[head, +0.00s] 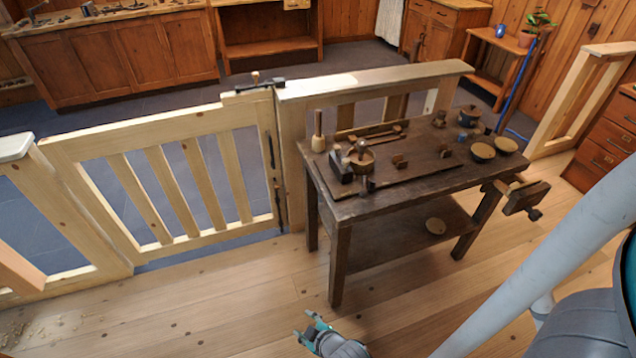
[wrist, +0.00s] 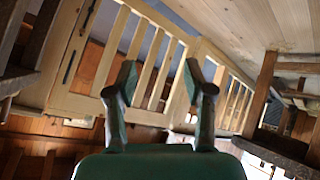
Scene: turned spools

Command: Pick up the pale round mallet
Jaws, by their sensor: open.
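The pale round mallet (head: 318,143) stands at the back left corner of the dark workbench (head: 345,207) in the head view, its head down and its handle pointing up. My gripper (head: 304,324) is low in the head view, in front of the bench and well apart from the mallet. In the wrist view my gripper (wrist: 160,80) is open, with nothing between its two fingers. The mallet cannot be made out in the wrist view.
The bench holds a dark plane (head: 341,166), several small tools and bowls (head: 482,150). A vise (head: 522,196) juts from its right end. A pale wooden gate (head: 190,180) and railing stand behind and left. The floor (head: 240,300) in front is clear.

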